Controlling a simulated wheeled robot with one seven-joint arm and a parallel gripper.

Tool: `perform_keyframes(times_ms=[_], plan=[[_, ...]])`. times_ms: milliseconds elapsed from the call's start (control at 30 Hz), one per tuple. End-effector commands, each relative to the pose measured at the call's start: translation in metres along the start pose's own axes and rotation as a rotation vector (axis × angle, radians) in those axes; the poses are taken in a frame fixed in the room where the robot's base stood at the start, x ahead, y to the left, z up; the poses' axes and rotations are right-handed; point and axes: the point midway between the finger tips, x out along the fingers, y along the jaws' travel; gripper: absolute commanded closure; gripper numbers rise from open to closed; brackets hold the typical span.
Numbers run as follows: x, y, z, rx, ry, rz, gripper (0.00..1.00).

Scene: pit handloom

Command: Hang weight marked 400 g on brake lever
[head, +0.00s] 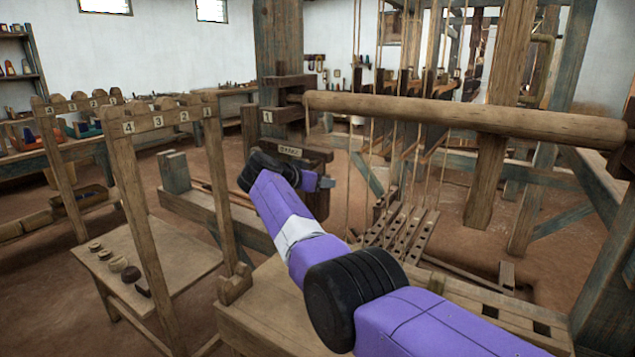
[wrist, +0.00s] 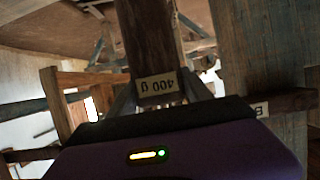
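The weight marked 400 g (wrist: 150,40) is a brown wooden block, its pale label upside down in the wrist view. It is between the two grey fingers of my gripper (wrist: 158,98), which press close on both sides. In the head view my gripper (head: 326,183) is in front of the loom, just below a wooden piece with a dark-lettered label that seems to read BRAKE (head: 289,150). Part of a label with one letter also shows on a bar (wrist: 285,103) at the right of the wrist view. My arm hides much of this area; contact between weight and lever cannot be told.
Several small round weights (head: 117,264) sit on a low wooden table (head: 165,250) at left. Numbered posts and rails (head: 155,120) stand above it. A thick round beam (head: 460,115) crosses at right, with cords hanging behind. The bench (head: 270,305) lies under my arm.

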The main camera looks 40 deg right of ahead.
Motion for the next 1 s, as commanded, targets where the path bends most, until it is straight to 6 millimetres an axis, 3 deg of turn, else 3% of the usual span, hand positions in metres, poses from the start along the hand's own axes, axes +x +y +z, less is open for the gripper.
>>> perform_keyframes(times_ms=[33,100,533,1000], plan=[[0.000,0.000,-0.001,0.001,0.001,-0.001,0.30],[0.000,0.000,-0.001,0.001,0.000,0.000,0.20],[-0.006,-0.001,0.001,0.001,-0.001,-0.001,0.20],[-0.066,-0.001,0.000,0.000,0.000,-0.001,0.20]])
